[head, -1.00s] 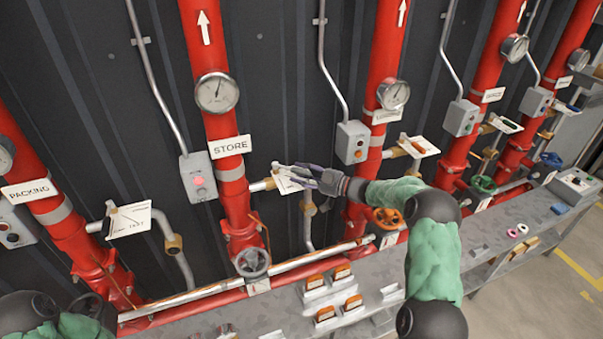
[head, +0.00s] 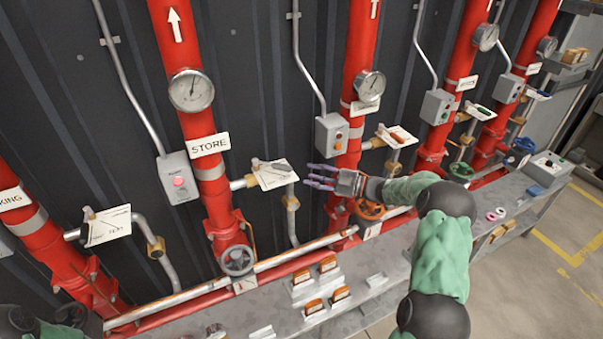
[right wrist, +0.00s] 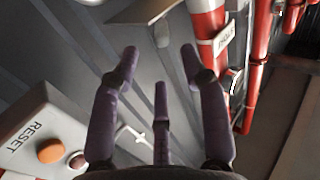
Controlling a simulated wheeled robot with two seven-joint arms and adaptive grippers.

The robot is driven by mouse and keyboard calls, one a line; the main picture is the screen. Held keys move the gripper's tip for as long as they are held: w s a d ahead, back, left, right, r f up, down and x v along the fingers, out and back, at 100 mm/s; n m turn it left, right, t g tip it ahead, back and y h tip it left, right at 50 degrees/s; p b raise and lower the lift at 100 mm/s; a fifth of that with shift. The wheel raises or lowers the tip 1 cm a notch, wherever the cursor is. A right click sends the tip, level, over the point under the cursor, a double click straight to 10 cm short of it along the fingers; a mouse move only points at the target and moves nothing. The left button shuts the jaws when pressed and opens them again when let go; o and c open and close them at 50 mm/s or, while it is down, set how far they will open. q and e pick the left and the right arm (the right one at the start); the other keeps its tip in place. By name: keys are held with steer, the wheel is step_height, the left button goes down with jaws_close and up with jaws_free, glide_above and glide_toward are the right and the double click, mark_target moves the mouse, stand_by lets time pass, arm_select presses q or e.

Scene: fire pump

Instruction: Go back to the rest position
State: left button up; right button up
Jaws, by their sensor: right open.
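My right gripper (head: 322,178) is open and empty, held in front of the dark wall between the STORE pipe (head: 190,110) and the red pipe (head: 345,120) to its right. Its purple fingers also show spread in the right wrist view (right wrist: 160,100). The STORE valve's white tag (head: 276,175), with a grey lever lying over it, is just left of the fingertips, with a gap between. Of my left arm only a dark and green part shows at the lower left; its gripper is out of view.
A grey bench (head: 275,308) with orange-topped blocks (head: 314,306) runs below. An orange handwheel (head: 369,210) is just under my right wrist. A grey button box (head: 332,135) is above the gripper; a RESET box (right wrist: 40,140) is close in the right wrist view.

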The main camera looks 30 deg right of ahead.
steer(key=shift+s+d, duration=0.35)
steer(key=shift+s, duration=0.05)
steer(key=w+a+f+m+t+h+b, duration=0.3)
steer(key=a+f+m, duration=0.45)
steer(key=f, duration=0.65)
steer(key=s+a+f+m+g+h+b, duration=0.1)
steer(key=s+a+f+m+g+h, duration=0.1)
steer(key=a+f, duration=0.35)
steer(key=s+a+f+m+g+h+b, duration=0.1)
steer(key=s+a+f+g+h, duration=0.15)
steer(key=f, duration=0.55)
steer(key=s+a+f+m+g+b, duration=0.1)
steer(key=s+a+f+g, duration=0.2)
steer(key=s+a+f, duration=0.3)
steer(key=s+a+f+m+g+b, duration=0.1)
steer(key=s+a+f+g, duration=0.2)
steer(key=s+f, duration=0.4)
steer(key=s+a+f+g, duration=0.2)
steer(key=s, duration=0.7)
steer(key=s+a+f+g+b, duration=0.1)
steer(key=s+a+g, duration=0.2)
steer(key=s, duration=0.7)
steer(key=shift+a+f+m+h, duration=0.15)
steer(key=shift+f+m+h, duration=0.2)
steer(key=shift+f, duration=0.05)
